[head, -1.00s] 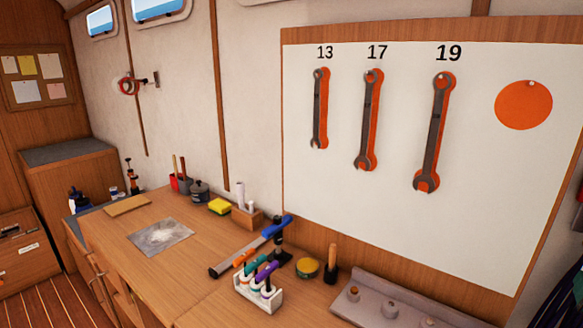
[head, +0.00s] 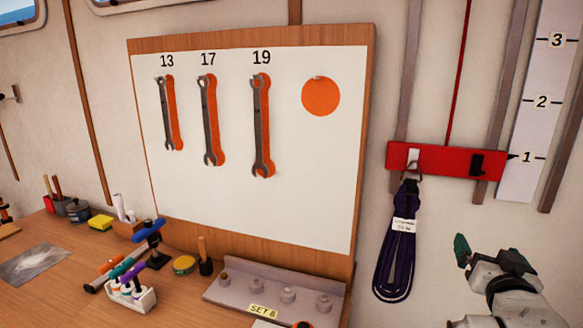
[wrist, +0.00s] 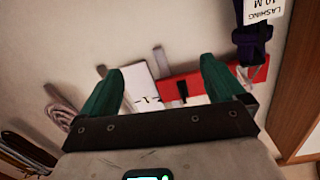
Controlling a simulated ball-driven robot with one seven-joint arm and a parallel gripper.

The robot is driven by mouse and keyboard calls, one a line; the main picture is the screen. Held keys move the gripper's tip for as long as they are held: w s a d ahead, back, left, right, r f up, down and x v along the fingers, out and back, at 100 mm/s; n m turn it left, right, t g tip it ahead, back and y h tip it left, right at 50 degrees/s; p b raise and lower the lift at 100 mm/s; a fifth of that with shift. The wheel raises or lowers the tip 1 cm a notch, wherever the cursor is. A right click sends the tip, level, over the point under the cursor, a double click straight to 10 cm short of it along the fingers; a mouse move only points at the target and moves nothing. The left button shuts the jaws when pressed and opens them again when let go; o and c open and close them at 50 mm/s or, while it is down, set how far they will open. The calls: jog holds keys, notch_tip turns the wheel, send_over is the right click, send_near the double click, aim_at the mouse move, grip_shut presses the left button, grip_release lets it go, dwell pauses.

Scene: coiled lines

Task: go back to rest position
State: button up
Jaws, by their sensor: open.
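My gripper (head: 462,252) is at the lower right of the head view, with one green finger showing clearly and the other not made out there. In the wrist view both green fingers of the gripper (wrist: 160,85) stand wide apart with nothing between them. A dark purple coiled line (head: 396,255) with a white label hangs from a hook on a red bar (head: 440,161). The gripper is to the right of the coil and apart from it. Part of the coil (wrist: 252,45) shows upside down at the top right of the wrist view.
A white tool board (head: 290,215) with wrenches and an orange disc is on the wall to the left. Below it is a wooden bench (head: 190,300) with tools and a grey socket tray (head: 235,291). A numbered scale (head: 535,120) is at the right.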

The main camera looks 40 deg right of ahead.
jog(key=w+a+f+n+y, duration=0.4)
jog(key=w+a+f+y, duration=0.1)
jog(key=a+f, duration=0.5)
jog(key=w+a+f+n+y, duration=0.4)
jog(key=a+f, duration=0.3)
jog(key=f, duration=0.4)
jog(key=s+a+f+n+g+y, duration=0.3)
jog(key=s+a+f, duration=0.1)
jog(key=a+f, duration=0.2)
jog(key=s+a+f+n+g+y, duration=0.3)
jog(key=s+a+f, duration=0.2)
jog(key=a, duration=0.4)
jog(key=shift+a+f+g, duration=0.25)
jog(key=shift+f+g, duration=0.05)
jog(key=shift+f, duration=0.35)
